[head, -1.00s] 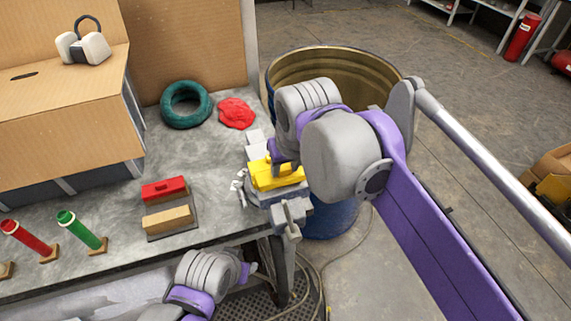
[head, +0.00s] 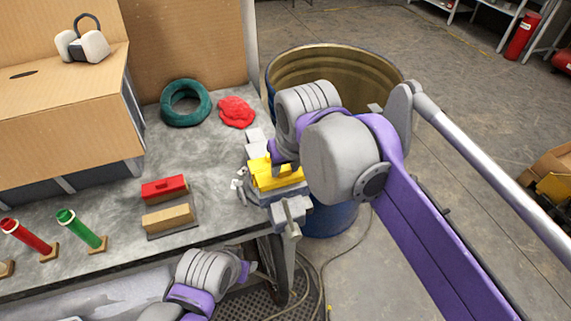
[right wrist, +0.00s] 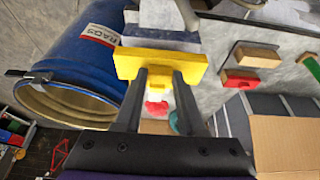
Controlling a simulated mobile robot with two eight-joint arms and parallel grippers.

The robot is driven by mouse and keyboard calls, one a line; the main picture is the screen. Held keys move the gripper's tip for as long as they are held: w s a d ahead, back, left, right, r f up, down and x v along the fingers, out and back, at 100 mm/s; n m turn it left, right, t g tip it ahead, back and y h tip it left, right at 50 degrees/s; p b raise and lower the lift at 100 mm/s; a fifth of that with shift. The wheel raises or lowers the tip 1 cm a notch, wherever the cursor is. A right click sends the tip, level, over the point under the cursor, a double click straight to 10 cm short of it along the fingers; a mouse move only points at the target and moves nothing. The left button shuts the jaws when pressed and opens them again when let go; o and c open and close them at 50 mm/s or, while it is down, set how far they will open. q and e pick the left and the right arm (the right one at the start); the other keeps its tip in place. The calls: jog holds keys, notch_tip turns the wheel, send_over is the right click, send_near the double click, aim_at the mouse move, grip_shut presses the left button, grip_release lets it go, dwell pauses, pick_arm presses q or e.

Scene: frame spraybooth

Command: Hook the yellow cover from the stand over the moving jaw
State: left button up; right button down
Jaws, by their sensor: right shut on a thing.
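My right gripper (right wrist: 157,78) is shut on the yellow cover (right wrist: 160,65), which lies across its fingertips in the right wrist view. In the head view the yellow cover (head: 280,181) is at the top of the grey vise (head: 292,214) at the bench corner. I cannot tell whether it touches the moving jaw. More yellow (head: 258,165) shows just behind it, partly hidden by my right gripper (head: 281,165). The stand (head: 175,231) on the bench carries a red piece and a wooden block. My left gripper (head: 248,269) is low by the bench front, its fingers unclear.
A blue drum (head: 330,60) stands beside the bench corner, close to my right arm. A green ring (head: 185,103) and a red rag (head: 236,112) lie behind the vise. Cardboard boxes fill the back left.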

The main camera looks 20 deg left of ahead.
aim_at(286, 179)
jog(key=shift+f+b, duration=0.95)
jog(key=shift+f, duration=1.1)
jog(key=shift+c, duration=2.1)
grip_release()
jog(key=v, duration=1.1)
jog(key=shift+p, duration=0.45)
jog(key=shift+w, duration=0.1)
jog(key=s+d+f+m+h+p, duration=0.1)
jog(key=d+f+m, duration=0.2)
jog(key=d+f, duration=0.95)
jog(key=s+d+f+m+t+h, duration=0.1)
jog(key=s+d+f+m, duration=0.2)
jog(key=s+d+f, duration=0.6)
jog(key=d+f+p, duration=0.1)
jog(key=d+f, duration=0.2)
jog(key=d, duration=0.1)
jog(key=shift+s+d+f+m+t+h, duration=0.25)
jog(key=shift+s+d+m+t+h, duration=0.05)
jog(key=shift+d+m, duration=0.1)
